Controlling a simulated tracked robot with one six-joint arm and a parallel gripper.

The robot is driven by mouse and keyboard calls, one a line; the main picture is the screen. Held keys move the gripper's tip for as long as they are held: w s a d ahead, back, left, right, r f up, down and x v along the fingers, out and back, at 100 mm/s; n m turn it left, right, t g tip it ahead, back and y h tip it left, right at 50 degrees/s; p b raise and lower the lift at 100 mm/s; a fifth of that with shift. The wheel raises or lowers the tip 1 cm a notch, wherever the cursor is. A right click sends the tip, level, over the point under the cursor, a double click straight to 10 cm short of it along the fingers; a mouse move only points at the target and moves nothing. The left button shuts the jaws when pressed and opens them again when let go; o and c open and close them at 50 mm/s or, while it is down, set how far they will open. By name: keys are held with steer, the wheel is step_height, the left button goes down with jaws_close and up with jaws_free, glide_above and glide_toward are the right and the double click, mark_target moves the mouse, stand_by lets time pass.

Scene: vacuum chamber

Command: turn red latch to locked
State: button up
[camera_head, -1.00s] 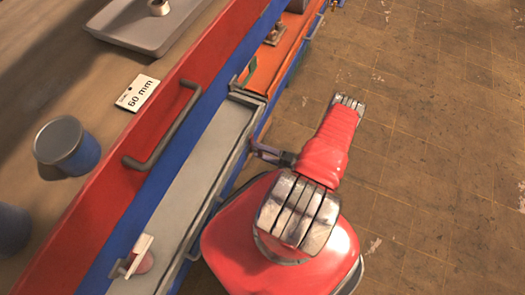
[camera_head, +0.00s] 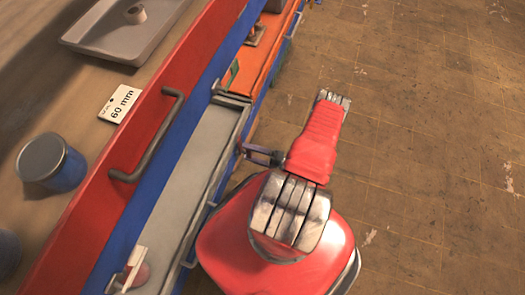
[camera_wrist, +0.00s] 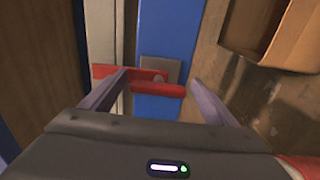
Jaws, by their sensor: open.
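The red latch (camera_wrist: 158,89) shows in the wrist view as a red bar lying across a grey plate (camera_wrist: 158,68) on a blue panel. Its left part lies across the white strip beside the panel. My gripper (camera_wrist: 158,78) is open, with one finger on each side of the latch; the left finger overlaps the red bar in the picture, and I cannot tell whether it touches. In the head view my gripper (camera_head: 258,154) is beside the cabinet's side edge. I cannot make out the latch in that view.
A red drawer front with a grey handle (camera_head: 147,137), a blue metal cup (camera_head: 50,165), a "60 mm" card (camera_head: 120,104) and a grey tray (camera_head: 125,30) are left of my arm. An open cardboard box (camera_wrist: 270,30) is at upper right. Floor right of me is clear.

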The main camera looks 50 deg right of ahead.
steer(key=v, duration=1.3)
steer(key=shift+s+d, duration=0.2)
steer(key=shift+s, duration=0.15)
steer(key=shift+f, duration=0.1)
stand_by(0.3)
